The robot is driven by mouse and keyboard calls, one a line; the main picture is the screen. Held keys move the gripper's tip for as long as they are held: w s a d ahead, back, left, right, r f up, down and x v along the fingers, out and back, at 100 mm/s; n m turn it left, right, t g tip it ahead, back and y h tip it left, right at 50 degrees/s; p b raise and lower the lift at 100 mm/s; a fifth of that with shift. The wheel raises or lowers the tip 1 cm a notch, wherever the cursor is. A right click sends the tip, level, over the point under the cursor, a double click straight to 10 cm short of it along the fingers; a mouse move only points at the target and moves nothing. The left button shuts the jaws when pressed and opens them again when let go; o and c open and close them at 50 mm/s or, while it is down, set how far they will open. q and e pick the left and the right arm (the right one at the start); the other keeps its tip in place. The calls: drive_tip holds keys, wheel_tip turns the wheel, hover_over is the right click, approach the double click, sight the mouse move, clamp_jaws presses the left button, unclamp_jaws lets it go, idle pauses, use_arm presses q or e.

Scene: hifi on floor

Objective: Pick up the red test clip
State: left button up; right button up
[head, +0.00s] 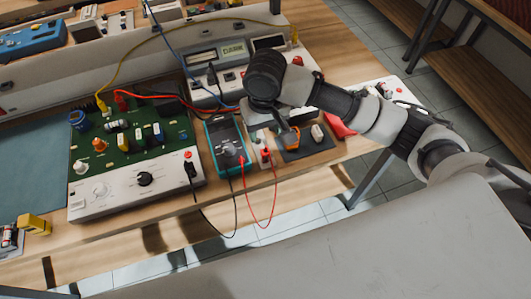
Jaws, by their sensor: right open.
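My right gripper (283,133) reaches in from the right and points down over the bench, just right of the teal multimeter (226,143). Its jaws are open, and the wrist partly hides them. Just below it, a small red-topped clip or plug (265,154) stands on a pale strip beside the multimeter, apart from the fingers as far as I can tell. A thin red lead loops below it. Another red clip (120,99) with a red wire sits on the back edge of the green circuit board (140,135). My left gripper is not in view.
A dark tray (318,149) with small parts, one orange, lies right of the multimeter. A pale instrument with a display (205,58) stands behind. Black and red leads hang over the bench's front edge. A yellow block (35,224) sits at the left.

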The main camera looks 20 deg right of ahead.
sight(265, 150)
wheel_tip(265, 150, down, 5)
drive_tip(key=shift+w+d+f, duration=0.1)
drive_tip(key=shift+f+p, duration=0.4)
drive_tip(key=shift+f, duration=2.3)
drive_tip(key=c, duration=0.9)
drive_tip(key=shift+r, duration=0.15)
